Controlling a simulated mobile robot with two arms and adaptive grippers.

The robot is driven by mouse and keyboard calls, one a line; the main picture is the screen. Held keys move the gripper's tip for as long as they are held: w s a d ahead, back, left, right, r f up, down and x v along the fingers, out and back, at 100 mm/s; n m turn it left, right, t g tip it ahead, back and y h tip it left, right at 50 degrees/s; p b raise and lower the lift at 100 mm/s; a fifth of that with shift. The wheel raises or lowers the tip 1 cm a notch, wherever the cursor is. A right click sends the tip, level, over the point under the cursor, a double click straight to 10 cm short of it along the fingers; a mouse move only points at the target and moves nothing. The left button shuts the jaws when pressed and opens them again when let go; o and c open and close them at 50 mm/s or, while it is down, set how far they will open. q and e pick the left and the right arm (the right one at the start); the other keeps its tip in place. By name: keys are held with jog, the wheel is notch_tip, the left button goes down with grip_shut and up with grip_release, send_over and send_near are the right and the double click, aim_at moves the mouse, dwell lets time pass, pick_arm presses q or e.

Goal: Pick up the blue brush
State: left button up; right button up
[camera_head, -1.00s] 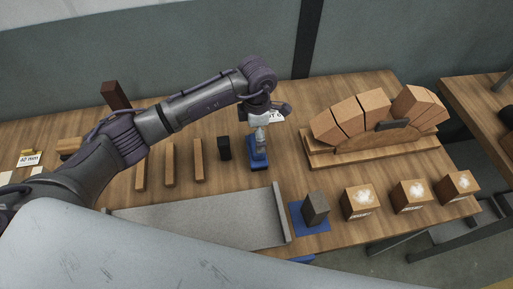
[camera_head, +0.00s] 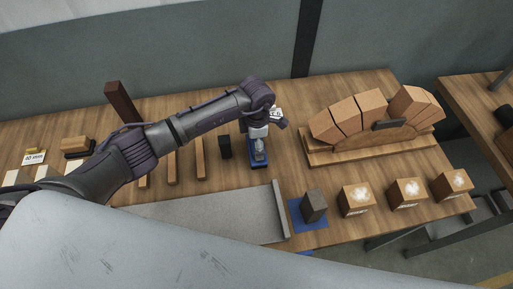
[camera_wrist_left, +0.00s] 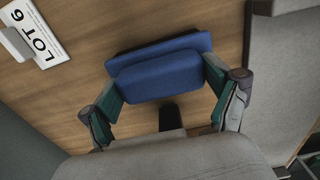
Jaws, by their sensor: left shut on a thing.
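The blue brush (camera_head: 253,164) is on the wooden table (camera_head: 340,180), in the middle of the head view. It also shows in the left wrist view (camera_wrist_left: 160,72), between the fingers. My left gripper (camera_head: 260,151) points down over the brush and is shut on it; in the left wrist view its fingers (camera_wrist_left: 165,85) press on both sides of the blue body. I cannot see a clear gap between the brush and the table. My right gripper is not in view.
A black block (camera_head: 225,147) stands just left of the brush. A grey tray (camera_head: 225,217) lies in front, with a dark block (camera_head: 314,205) on a blue mat to its right. A brick arch on a wooden base (camera_head: 335,155) stands at the right. Several brick boxes (camera_head: 357,201) line the front.

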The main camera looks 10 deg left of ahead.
pick_arm(q)
notch_tip(320, 180, up, 9)
jog(key=b, duration=0.2)
jog(key=shift+b, duration=0.35)
jog(key=shift+r, duration=0.55)
